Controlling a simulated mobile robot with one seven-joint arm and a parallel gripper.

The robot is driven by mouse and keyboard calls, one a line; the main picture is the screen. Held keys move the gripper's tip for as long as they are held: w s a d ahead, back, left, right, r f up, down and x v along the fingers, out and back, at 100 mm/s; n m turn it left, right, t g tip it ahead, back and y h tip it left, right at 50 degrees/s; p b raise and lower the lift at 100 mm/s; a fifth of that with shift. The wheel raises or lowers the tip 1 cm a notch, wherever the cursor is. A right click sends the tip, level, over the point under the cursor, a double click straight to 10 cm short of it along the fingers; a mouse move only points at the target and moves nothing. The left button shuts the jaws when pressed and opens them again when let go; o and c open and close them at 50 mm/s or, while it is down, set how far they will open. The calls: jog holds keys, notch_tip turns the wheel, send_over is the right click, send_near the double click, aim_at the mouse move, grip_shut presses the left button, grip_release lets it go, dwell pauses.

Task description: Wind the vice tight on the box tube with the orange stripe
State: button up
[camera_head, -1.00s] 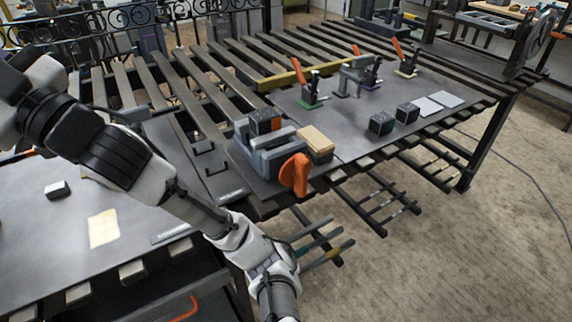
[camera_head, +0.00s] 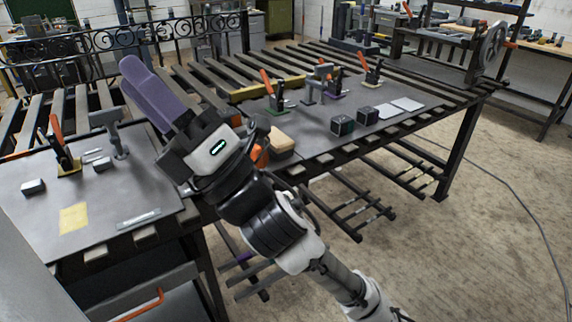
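My gripper (camera_head: 138,72) is raised at the left middle of the head view, with long purple fingers pointing up and left. The fingers overlap from this side, so the gap between them does not show. Nothing is seen held in them. My gripper and wrist cover most of the vice. Only its orange handle (camera_head: 261,154) shows clearly, just right of my wrist. The box tube with the orange stripe is hidden behind my gripper. I cannot tell whether my gripper touches the vice.
A tan block (camera_head: 281,142) lies beside the handle. Two dark cubes, one green-marked (camera_head: 342,126) and one purple-marked (camera_head: 368,115), stand to the right near pale plates (camera_head: 408,104). Orange-handled clamps (camera_head: 272,97) stand behind. Another clamp (camera_head: 66,155) stands on the left plate. Open floor lies right.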

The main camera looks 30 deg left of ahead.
jog(key=w+f+n+t+h+b, duration=0.2)
jog(key=w+f+t+h+b, duration=0.15)
jog(key=w+f+t, duration=0.85)
jog(key=n+t+h, duration=0.2)
jog(key=t+h, duration=0.1)
jog(key=h, duration=0.4)
send_near(253, 153)
jog(key=shift+y, duration=0.25)
jog(key=p+x, duration=0.1)
jog(key=x, duration=0.3)
jog(key=f+p+x, duration=0.1)
jog(key=x, duration=0.2)
jog(key=w+p+x, duration=0.1)
jog(key=x, duration=0.3)
jog(key=shift+w+a+f, duration=0.1)
jog(key=shift+f, duration=0.25)
grip_shut()
